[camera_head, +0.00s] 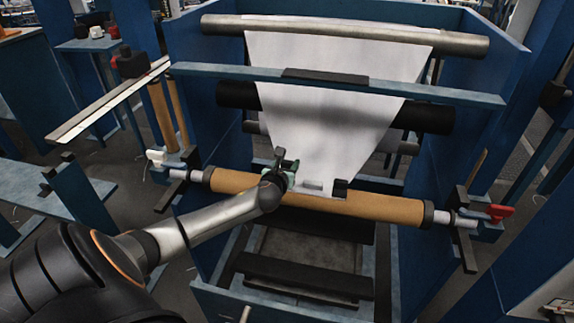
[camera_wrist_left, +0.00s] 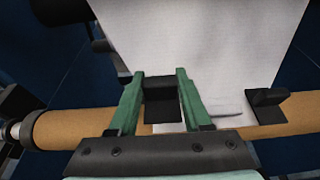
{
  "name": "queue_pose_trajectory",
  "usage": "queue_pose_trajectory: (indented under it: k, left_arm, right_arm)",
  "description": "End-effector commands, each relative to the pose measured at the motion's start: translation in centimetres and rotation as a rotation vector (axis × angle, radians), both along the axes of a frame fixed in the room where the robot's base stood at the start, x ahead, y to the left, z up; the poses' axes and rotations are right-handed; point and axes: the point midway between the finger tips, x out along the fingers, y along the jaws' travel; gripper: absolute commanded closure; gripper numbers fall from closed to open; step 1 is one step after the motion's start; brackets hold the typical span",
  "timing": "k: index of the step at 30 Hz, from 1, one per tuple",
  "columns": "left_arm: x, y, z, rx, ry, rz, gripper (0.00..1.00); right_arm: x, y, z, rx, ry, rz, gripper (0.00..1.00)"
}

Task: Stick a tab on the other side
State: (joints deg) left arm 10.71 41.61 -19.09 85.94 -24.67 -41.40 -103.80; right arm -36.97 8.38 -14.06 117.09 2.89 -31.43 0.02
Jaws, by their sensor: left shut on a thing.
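My left gripper (camera_head: 284,164) is at the brown roll (camera_head: 385,208), beside the lower left part of the white sheet (camera_head: 330,70). In the left wrist view its two green fingers (camera_wrist_left: 161,78) are shut on a black tab (camera_wrist_left: 160,103). The held tab is over the sheet's lower edge and the roll; whether it touches them I cannot tell. A second black tab (camera_head: 340,188) sits at the right corner of the sheet's narrow lower end, on the roll. It also shows in the left wrist view (camera_wrist_left: 265,106), right of the gripper and apart from it. My right gripper is not in view.
The roll lies across the front of the blue loom frame (camera_head: 195,90), with a red handle (camera_head: 497,213) at its right end. A blue crossbar (camera_head: 440,92) and a metal bar (camera_head: 345,33) span above. A ruler-like arm (camera_head: 105,101) juts out at left.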

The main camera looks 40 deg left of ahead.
Motion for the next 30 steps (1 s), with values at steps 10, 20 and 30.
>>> queue_pose_trajectory:
  k: [10, 20, 30]
  left_arm:
    - [0.1, 0.1, -1.9, 0.0, 0.0, 0.0, 1.0]
    - [0.2, 0.1, -2.6, 0.0, 0.0, 0.0, 1.0]
    - [0.2, 0.1, -3.7, 0.0, 0.0, 0.0, 1.0]
  right_arm:
    - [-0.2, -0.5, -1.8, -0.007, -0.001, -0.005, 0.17]
    - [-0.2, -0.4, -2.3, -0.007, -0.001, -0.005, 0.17]
    - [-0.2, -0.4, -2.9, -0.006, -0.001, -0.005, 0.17]
